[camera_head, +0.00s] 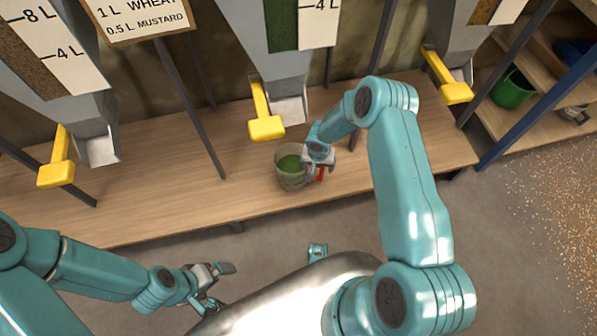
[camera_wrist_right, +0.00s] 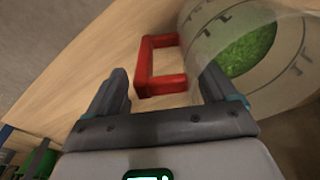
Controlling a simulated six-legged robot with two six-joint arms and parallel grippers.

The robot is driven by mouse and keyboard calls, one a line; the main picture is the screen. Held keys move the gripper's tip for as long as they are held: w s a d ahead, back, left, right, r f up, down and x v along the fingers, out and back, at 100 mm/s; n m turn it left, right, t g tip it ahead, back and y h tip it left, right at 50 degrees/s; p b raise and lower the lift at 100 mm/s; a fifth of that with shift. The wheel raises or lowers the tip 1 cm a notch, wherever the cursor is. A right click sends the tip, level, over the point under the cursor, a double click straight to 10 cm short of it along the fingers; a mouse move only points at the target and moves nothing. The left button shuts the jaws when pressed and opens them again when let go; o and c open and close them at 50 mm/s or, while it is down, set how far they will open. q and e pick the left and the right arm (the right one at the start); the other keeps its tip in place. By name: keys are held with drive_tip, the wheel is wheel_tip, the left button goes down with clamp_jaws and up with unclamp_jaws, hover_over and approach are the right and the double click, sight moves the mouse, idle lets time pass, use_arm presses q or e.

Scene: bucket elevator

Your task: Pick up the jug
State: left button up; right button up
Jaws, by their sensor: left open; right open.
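The jug (camera_head: 291,172) is a clear measuring jug with marks on its side and green grain inside. It stands on the wooden bench below the middle hopper, and it also shows in the right wrist view (camera_wrist_right: 285,80). Its red handle (camera_wrist_right: 160,66) sticks out on the side toward my right gripper. My right gripper (camera_head: 318,165) is open beside the jug. In the wrist view its two fingers lie on either side of the handle's near end, with no clear contact. My left gripper (camera_head: 222,280) is open and empty, low in front of the bench.
Three hoppers with yellow levers (camera_head: 266,123) and chutes hang over the wooden bench (camera_head: 150,205). A sign (camera_head: 140,18) reads 1 L wheat, 0.5 L mustard. A green bucket (camera_head: 513,88) stands on the shelf at right. Loose grain lies on the floor at far right.

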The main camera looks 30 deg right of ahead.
drive_tip(key=shift+f, duration=0.75)
drive_tip(key=shift+w, duration=0.1)
clamp_jaws()
drive_tip(key=shift+r, duration=0.1)
